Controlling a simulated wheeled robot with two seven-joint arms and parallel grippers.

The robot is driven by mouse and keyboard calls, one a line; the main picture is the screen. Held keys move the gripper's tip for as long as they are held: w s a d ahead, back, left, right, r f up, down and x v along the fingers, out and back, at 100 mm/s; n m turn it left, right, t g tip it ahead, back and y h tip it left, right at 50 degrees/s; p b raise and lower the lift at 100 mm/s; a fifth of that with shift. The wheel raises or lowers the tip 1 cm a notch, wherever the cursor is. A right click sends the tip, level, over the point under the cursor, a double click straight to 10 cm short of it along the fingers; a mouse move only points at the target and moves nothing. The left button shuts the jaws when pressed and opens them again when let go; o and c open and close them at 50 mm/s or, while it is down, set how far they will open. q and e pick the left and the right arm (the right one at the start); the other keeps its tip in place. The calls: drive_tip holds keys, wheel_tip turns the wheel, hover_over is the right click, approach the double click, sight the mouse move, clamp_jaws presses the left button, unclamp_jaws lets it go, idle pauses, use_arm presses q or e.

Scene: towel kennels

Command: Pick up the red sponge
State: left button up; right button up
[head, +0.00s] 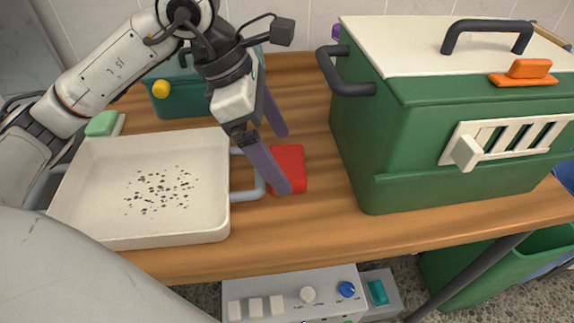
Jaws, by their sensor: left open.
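The red sponge (288,165) lies on the wooden table between the white tray and the green box. My left gripper (284,163) reaches in from the upper left with its two purple-grey fingers apart. The nearer finger passes in front of the sponge's left part and hides some of it. The farther finger is behind and above the sponge in the picture. I cannot tell whether the fingers touch the sponge. My right gripper is not in view.
A white tray (95,190) with dark specks and a grey handle stands left of the sponge. A large green box (400,150) with a cream lid stands right. A teal container (185,100) and a green sponge (102,123) are behind the tray. The table's front edge is bare.

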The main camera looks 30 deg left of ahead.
sight(283, 161)
use_arm(q)
drive_tip(key=shift+x, duration=1)
drive_tip(key=shift+r, duration=0.1)
drive_tip(key=c, duration=1.1)
wheel_tip(283, 161, up, 10)
drive_tip(key=shift+p, duration=0.6)
